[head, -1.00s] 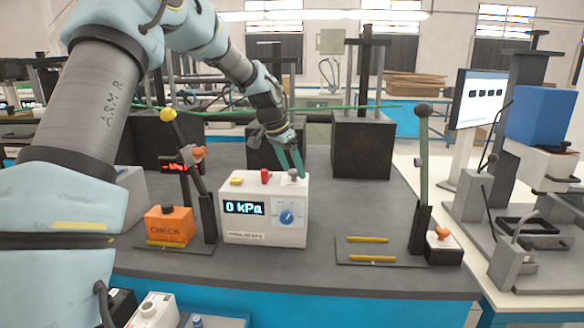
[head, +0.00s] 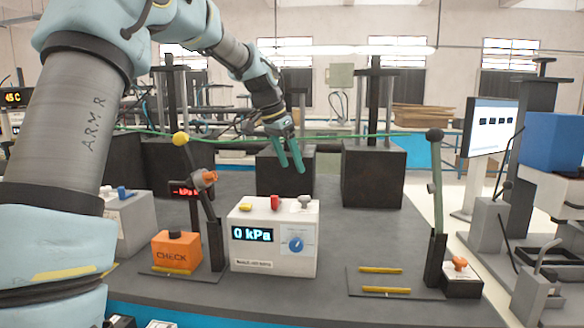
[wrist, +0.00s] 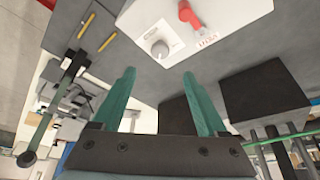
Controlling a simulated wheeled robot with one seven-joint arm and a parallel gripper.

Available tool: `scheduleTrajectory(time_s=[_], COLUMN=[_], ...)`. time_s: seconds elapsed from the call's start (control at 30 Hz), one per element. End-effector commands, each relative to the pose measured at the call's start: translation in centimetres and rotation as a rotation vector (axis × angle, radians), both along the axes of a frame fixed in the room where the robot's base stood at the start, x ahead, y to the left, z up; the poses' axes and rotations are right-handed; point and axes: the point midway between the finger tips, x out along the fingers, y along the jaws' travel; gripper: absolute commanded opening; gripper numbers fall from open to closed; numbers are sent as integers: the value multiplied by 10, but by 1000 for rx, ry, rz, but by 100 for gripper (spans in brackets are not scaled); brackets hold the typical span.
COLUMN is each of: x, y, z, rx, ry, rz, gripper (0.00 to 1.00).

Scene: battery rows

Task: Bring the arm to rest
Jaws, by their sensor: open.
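My gripper (head: 291,160) is open and empty, its two green fingers apart. In the head view it hangs above and behind the white pressure box (head: 270,262), clear of it. The box's display reads 0 kPa, and it has a blue dial, a yellow button, a red knob and a grey knob (head: 305,202) on top. In the wrist view the green fingers (wrist: 158,95) show with nothing between them, and the white box (wrist: 225,18) with its red knob lies beyond the fingertips.
A black-knobbed lever (head: 436,190) stands right. Dark blocks (head: 374,175) stand behind. A monitor (head: 490,127) is at the right. A green cable (head: 400,136) runs across the back.

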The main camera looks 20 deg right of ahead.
Motion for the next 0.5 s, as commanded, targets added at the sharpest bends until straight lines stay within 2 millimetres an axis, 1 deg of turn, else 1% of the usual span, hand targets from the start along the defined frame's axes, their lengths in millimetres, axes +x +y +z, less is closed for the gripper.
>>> scheduleTrajectory(time_s=[0.27, 0.37, 0.47, 0.5], x=[0, 0, -2, -4], y=[0, 5, 27, 43], z=[0, -3, -18, -27], rx=[0, 7, 31, 48], ry=[0, 3, 14, 23], rz=[0, 15, 84, 131], gripper=[76, 76, 76, 76])
